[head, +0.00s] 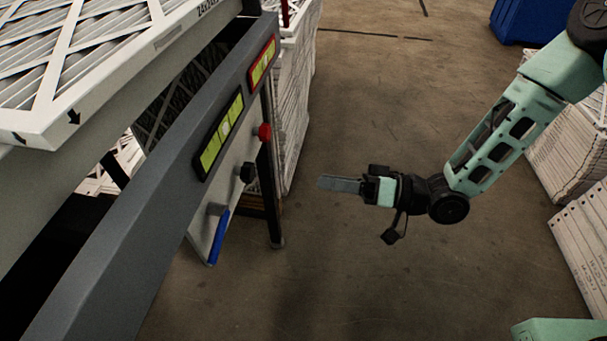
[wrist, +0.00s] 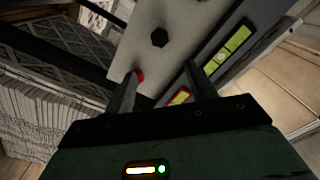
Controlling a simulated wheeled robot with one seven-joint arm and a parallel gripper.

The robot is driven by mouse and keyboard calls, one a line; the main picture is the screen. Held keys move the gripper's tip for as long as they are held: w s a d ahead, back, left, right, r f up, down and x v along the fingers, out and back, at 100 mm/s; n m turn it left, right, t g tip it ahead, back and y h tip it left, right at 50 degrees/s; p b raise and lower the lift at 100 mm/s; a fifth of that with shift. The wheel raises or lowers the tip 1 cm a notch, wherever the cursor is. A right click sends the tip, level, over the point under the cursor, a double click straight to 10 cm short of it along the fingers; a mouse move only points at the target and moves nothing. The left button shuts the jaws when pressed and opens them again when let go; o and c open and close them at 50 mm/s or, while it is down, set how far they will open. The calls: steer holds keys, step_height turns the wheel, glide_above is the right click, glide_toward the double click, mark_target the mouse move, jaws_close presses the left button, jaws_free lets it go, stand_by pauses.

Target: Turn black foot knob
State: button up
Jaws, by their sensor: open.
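The black knob (head: 247,173) sits on the light side panel (head: 229,190) of the grey machine frame, between a red knob (head: 264,132) above and a blue handle (head: 219,237) below. In the wrist view the black knob (wrist: 159,38) looks six-sided and lies beyond my fingertips, touched by nothing. The red knob (wrist: 139,75) shows there near the left finger. My gripper (head: 322,183) is to the right of the panel, apart from it and pointing toward it. Its two fingers (wrist: 160,80) are open with nothing between them.
Yellow-green labels (head: 221,134) line the grey beam (head: 170,170) above the panel. A dark post (head: 271,190) stands beside the panel. Stacked white filters (head: 296,100) are behind it, and more stacks (head: 572,150) stand at right. The floor (head: 350,270) around my gripper is clear.

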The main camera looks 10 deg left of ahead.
steer(key=shift+d, duration=1.15)
steer(key=shift+a, duration=0.1)
steer(key=s+d+r+n+t+h, duration=0.15)
steer(key=d+r+h, duration=0.4)
steer(key=h, duration=0.85)
steer(key=s+d+r+m+g+h, duration=0.1)
steer(key=s+d+r+h, duration=0.2)
steer(key=s, duration=0.4)
steer(key=s+d+r+m+g, duration=0.1)
steer(key=s+d+r, duration=0.1)
steer(key=s+r, duration=0.35)
step_height(320, 180, up, 16)
steer(key=s+p, duration=0.2)
steer(key=p, duration=1.5)
steer(key=shift+d+g, duration=0.15)
steer(key=shift+g, duration=0.2)
